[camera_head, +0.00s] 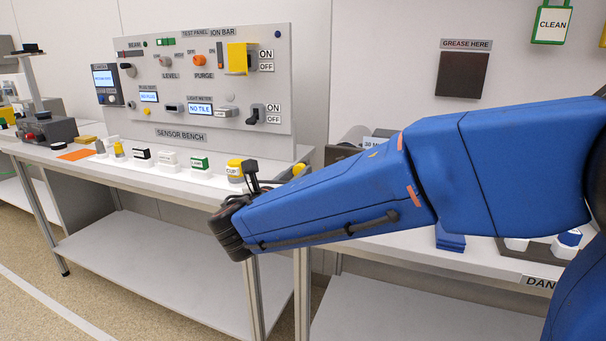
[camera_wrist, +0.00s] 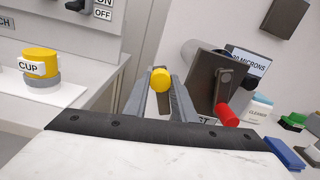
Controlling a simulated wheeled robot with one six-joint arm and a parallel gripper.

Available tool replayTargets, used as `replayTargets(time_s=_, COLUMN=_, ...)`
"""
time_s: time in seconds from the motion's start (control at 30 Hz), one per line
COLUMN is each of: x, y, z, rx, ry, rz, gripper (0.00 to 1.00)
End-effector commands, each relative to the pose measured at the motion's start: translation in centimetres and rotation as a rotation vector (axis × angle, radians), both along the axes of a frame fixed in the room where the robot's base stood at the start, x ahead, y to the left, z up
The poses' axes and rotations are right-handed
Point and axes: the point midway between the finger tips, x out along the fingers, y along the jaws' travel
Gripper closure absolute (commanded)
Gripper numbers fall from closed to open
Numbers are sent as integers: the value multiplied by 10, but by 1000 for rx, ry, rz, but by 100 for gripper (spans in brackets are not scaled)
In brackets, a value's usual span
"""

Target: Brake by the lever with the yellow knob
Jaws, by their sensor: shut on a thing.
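The yellow knob (camera_wrist: 160,79) shows round and end-on in the wrist view, between the two grey fingers of my gripper (camera_wrist: 159,96). The fingers are shut on it. In the head view a yellow patch, likely this knob (camera_head: 299,169), peeks out just above my blue arm.
A yellow-lidded cup (camera_wrist: 41,63) stands on the sensor bench to the left. The test panel (camera_head: 215,85) rises behind that bench. Blue blocks (camera_wrist: 284,153) lie at right.

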Motion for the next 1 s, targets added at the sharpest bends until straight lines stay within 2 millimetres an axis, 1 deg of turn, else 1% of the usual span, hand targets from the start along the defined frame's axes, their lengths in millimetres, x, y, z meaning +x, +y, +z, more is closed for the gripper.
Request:
replayTargets(time_s=0.13, x=1, y=4, z=-2, rx=-48, ry=18, rz=1, gripper=100)
replayTargets(time_s=0.43, x=1, y=4, z=-2, rx=-54, ry=21, rz=1, gripper=100)
replayTargets(time_s=0.47, x=1, y=4, z=-2, rx=-54, ry=21, rz=1, gripper=74)
replayTargets(time_s=0.5, x=1, y=4, z=-2, rx=-53, ry=21, rz=1, gripper=64)
replayTargets(time_s=0.53, x=1, y=4, z=-2, rx=-53, ry=21, rz=1, gripper=57)
replayTargets(time_s=0.87, x=0, y=4, z=-2, rx=-53, ry=19, rz=1, gripper=57)
replayTargets(time_s=1.0, x=-9, y=8, z=-2, rx=-52, ry=19, rz=1, gripper=57)
